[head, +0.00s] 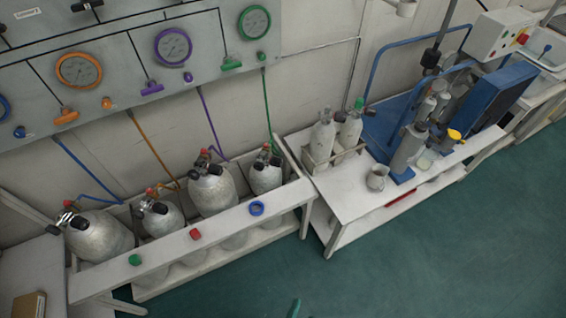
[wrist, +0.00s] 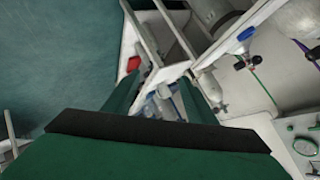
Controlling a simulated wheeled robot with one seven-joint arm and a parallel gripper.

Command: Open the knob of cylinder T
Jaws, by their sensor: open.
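Several grey diving cylinders stand in a white rack along the wall in the head view: a far-left one (head: 98,236), a second (head: 161,215), a third (head: 212,190) and a right one (head: 266,176). Their valves carry dark and red knobs. No letter T is legible, so I cannot tell which is cylinder T or how its knob is set. My gripper (wrist: 157,88) shows in the wrist view as two green fingers, spread apart with nothing clearly held between them. A small teal tip (head: 294,308) at the head view's bottom edge may be part of it, apart from the cylinders.
Coloured caps (head: 195,234) sit along the rack's front rail. Blue, orange, purple and green hoses rise to the gauge panel (head: 110,60). A white bench (head: 345,195) at right holds smaller cylinders (head: 322,138) and a blue-framed machine (head: 490,95). Green floor in front is clear.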

